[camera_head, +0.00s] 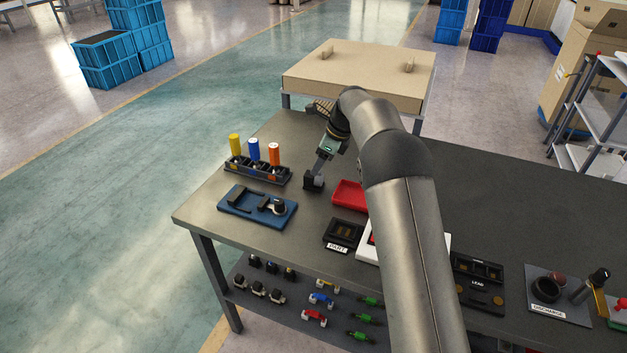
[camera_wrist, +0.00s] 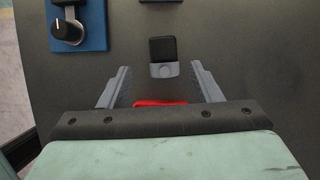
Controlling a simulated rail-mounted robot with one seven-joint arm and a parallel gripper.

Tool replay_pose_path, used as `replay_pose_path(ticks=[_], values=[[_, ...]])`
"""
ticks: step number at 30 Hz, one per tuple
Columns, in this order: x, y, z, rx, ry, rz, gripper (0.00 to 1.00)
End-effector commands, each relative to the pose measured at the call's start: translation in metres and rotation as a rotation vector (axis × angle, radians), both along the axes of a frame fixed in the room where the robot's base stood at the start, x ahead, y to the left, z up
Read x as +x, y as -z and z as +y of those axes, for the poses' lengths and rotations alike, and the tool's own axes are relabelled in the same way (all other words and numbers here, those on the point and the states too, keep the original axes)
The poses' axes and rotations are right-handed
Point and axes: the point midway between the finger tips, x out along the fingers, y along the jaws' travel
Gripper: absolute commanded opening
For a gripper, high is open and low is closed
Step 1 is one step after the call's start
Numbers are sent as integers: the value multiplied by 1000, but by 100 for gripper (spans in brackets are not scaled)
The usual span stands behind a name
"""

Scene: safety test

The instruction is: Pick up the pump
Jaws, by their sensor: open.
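A small upright device with a black top and a grey lower part (camera_wrist: 164,52) stands on the table in the wrist view. I take it to be the pump, though no label shows on it. In the head view it is a dark block (camera_head: 313,182) at the tip of my gripper (camera_head: 319,168). In the wrist view my gripper (camera_wrist: 160,70) is open, its two grey fingers to the left and right of the device. Gaps show on both sides, and I cannot tell how far down the fingertips reach.
A blue board with a knob (camera_head: 250,212) and a rack of yellow, blue and orange cylinders (camera_head: 240,165) stand to the left. A red tray (camera_head: 347,190) lies to the right, partly behind my arm. A beige-topped table (camera_head: 360,75) stands behind.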

Motion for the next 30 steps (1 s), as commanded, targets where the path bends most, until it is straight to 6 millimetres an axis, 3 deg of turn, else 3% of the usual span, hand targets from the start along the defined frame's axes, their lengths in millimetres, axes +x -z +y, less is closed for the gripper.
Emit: replay_pose_path(ticks=[10,18,26,30], values=[[3,23,8,-1,-2,2,58],[10,59,20,-1,0,1,58],[11,64,22,1,-1,-2,58],[11,64,22,0,-1,-1,22]])
